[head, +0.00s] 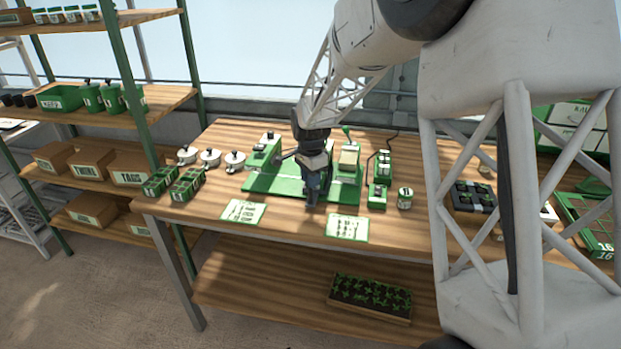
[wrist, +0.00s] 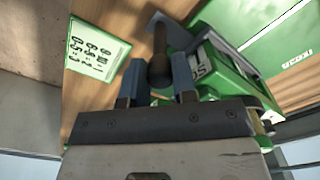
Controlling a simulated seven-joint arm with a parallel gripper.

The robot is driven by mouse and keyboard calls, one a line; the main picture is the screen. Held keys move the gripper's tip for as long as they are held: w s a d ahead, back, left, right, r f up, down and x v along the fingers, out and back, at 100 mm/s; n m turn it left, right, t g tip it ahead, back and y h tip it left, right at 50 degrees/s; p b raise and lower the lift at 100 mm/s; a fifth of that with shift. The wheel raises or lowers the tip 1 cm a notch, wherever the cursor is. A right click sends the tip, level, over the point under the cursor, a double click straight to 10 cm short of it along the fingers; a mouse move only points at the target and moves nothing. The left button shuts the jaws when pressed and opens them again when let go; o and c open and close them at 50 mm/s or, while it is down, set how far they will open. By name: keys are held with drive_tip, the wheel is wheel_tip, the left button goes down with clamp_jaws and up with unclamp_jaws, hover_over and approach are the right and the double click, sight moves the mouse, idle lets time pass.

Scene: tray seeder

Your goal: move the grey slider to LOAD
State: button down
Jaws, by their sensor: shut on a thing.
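The green tray seeder (head: 262,184) stands on the wooden bench in the head view. My gripper (head: 312,202) points down at its front middle and hides part of it. In the wrist view my gripper (wrist: 157,76) has its two blue-grey fingers closed on either side of a dark rounded handle. A grey plate at the handle's far end looks like part of the grey slider (wrist: 163,17). Green seeder housing with partly hidden white lettering lies right beside the fingers. I cannot read a LOAD mark in either view.
Two printed cards, a left one (head: 243,211) and a right one (head: 348,227), lie along the bench's front. White lidded pots (head: 235,161) and green seedling packs (head: 188,184) stand left. A small tin (head: 405,198) and a dark tray (head: 473,197) are right.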

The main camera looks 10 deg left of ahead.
drive_tip(key=a, duration=1)
drive_tip(key=c, duration=0.9)
unclamp_jaws()
drive_tip(key=shift+r, duration=0.15)
wheel_tip(320, 180, up, 8)
drive_tip(key=shift+f, duration=0.2)
